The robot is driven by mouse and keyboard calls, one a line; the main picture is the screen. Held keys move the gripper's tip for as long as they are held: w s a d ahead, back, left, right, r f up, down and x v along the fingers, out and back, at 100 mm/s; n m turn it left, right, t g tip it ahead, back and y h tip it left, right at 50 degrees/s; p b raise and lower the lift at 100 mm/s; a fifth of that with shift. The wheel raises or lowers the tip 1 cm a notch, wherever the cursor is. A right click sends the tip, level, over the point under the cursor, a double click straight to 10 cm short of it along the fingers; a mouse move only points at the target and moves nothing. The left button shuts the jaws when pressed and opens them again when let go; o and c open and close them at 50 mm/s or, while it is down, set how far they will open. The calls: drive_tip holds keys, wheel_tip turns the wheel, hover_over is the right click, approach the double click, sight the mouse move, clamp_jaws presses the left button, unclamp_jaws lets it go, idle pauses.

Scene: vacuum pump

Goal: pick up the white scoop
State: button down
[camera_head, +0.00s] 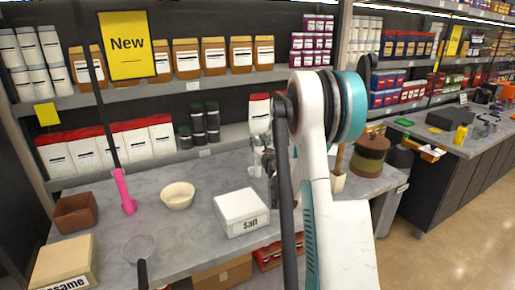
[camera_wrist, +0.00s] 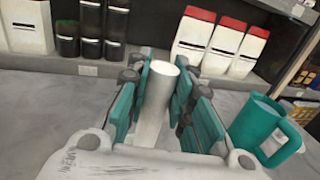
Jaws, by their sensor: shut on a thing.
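The white scoop (camera_wrist: 152,112) shows in the wrist view as a pale, smooth rod with a round end, standing between the teal finger pads. My gripper (camera_wrist: 166,88) is shut on it, with pads at both sides. The rod's lower end is hidden by the gripper body, so I cannot tell whether it touches the counter. In the head view my gripper (camera_head: 263,158) is low over the counter behind the white box, mostly hidden by my arm.
A teal mug (camera_wrist: 262,128) stands close at the right of my gripper. The white salt box (camera_head: 241,212), cream bowl (camera_head: 178,196) and pink-based sign stand (camera_head: 125,195) are on the counter (camera_head: 190,232). Shelves of jars (camera_wrist: 208,42) rise behind.

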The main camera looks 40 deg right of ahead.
wheel_tip(320, 180, up, 19)
drive_tip(key=p, duration=0.5)
drive_tip(key=shift+f, duration=0.1)
idle(0.3)
